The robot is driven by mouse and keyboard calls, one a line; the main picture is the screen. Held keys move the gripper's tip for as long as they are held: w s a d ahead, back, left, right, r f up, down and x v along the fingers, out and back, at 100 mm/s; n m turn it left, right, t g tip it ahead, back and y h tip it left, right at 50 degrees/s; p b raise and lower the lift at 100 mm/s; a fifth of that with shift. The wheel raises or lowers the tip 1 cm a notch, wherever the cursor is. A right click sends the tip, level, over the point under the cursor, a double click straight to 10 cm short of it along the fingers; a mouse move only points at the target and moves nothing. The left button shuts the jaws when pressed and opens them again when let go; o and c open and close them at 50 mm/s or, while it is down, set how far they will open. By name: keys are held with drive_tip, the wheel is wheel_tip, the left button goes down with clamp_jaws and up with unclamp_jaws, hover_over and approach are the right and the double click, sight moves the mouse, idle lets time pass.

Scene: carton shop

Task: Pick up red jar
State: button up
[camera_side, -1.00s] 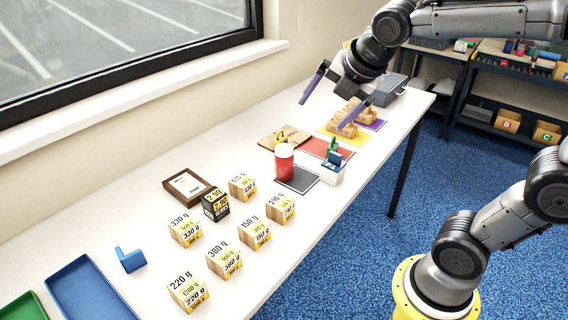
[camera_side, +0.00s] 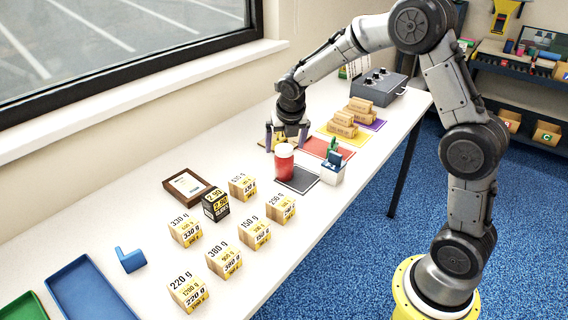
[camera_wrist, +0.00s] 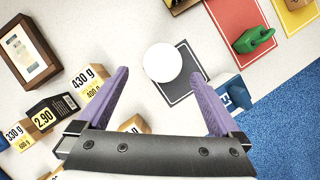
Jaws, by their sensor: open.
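The red jar (camera_side: 284,163) with a white lid stands upright on the table, at the left edge of a dark grey mat (camera_side: 300,181). In the wrist view its round white lid (camera_wrist: 162,62) shows from above, ahead of and between my two purple fingers. My gripper (camera_side: 287,134) is open and empty, with fingers pointing down, just behind the jar in the side view. In the wrist view my gripper (camera_wrist: 160,88) has its fingers wide apart. No contact with the jar shows.
Several weight-marked boxes (camera_side: 224,259), a black price box (camera_side: 215,204) and a framed picture (camera_side: 188,186) are to the left. Red (camera_side: 318,147), yellow and purple mats lie behind. Open table lies around the blue bracket (camera_side: 131,259).

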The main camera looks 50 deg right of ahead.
sight(284, 159)
drive_tip(key=shift+s+x, duration=0.1)
drive_tip(key=shift+x, duration=1.85)
drive_tip(key=shift+s+x, duration=0.15)
drive_tip(key=shift+x, duration=1.8)
drive_tip(key=c, duration=1.5)
